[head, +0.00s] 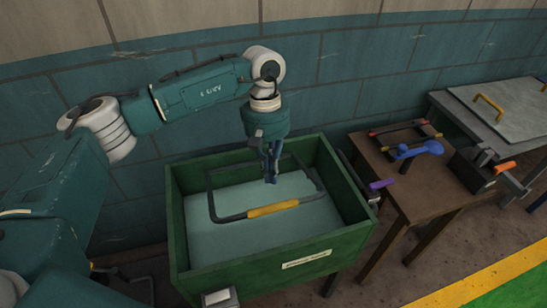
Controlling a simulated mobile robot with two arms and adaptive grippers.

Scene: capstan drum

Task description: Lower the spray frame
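A dark tubular frame with a yellow grip (273,208) sits inside the green box, over a pale blue-grey surface (240,232). I take it to be the spray frame. Its yellow grip is on the near side, and its dark bars run back toward the far wall. My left gripper (271,176) points straight down inside the box, behind the yellow grip and apart from it. Its fingers look close together and partly cover the frame's far part. Whether they touch a bar or hold anything cannot be made out. My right gripper is not in view.
The green box (330,246) has raised walls and a front label. To its right stands a brown table (425,195) with a blue tool (415,149), a purple-handled part (381,184) and a dark block. A grey bench (480,125) is farther right. A wall is behind.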

